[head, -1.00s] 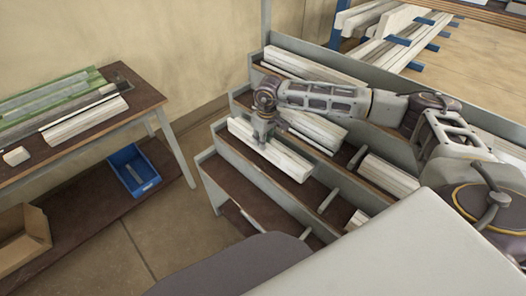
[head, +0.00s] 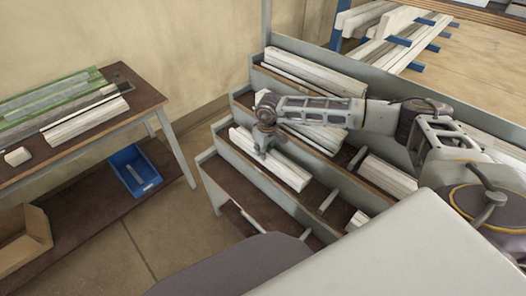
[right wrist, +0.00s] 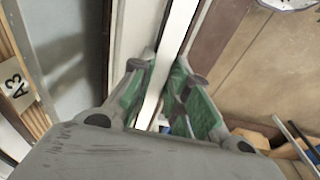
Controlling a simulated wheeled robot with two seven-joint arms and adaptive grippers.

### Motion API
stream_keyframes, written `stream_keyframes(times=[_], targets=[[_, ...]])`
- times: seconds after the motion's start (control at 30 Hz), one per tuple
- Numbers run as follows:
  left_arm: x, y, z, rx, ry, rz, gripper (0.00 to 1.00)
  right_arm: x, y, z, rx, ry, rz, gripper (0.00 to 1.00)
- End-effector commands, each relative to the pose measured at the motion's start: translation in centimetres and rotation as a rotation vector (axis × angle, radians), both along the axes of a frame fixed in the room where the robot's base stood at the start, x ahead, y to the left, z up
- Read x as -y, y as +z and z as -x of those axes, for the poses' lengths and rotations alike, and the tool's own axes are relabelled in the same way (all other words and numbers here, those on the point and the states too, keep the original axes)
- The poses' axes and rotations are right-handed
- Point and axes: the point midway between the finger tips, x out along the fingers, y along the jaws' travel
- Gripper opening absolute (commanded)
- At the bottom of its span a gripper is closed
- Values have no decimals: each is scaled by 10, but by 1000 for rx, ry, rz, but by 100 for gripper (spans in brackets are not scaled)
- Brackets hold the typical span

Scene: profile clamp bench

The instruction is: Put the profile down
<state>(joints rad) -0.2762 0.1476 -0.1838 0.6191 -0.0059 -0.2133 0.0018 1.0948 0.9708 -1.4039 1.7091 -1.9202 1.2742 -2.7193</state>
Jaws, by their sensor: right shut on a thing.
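A white profile (head: 288,174) lies along the second compartment from the front of the stepped rack (head: 232,157). My right gripper (head: 262,150) comes down on it near its left end. In the right wrist view the green-padded fingers of the gripper (right wrist: 163,85) are shut on a white strip of the profile (right wrist: 180,28). The profile looks level and low in the compartment, beside other white pieces. I cannot tell whether it touches the floor of the compartment. My left gripper is not in view.
More white profiles (head: 318,72) lie in the higher compartments, split by grey dividers. An A3 label (right wrist: 13,85) shows in the right wrist view. At left stands a workbench (head: 110,130) with a blue bin (head: 133,170) and cardboard box (head: 25,236) below. Bare floor lies between bench and rack.

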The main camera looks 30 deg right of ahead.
Motion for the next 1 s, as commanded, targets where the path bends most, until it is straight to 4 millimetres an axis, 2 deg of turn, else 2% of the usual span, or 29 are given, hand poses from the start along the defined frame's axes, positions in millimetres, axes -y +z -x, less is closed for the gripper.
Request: stream_keyframes(times=[0.47, 0.5, 0.67, 1.0], targets=[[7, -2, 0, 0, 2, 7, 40, 0, -4, -1, 3, 0, -1, 0], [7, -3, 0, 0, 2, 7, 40, 0, -5, 0, 0, 0, 0, 19], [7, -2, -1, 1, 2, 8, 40, 0, -5, 0, 1, 0, 0, 39], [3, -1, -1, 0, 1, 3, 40, 0, -4, 0, 1, 0, 0, 39]])
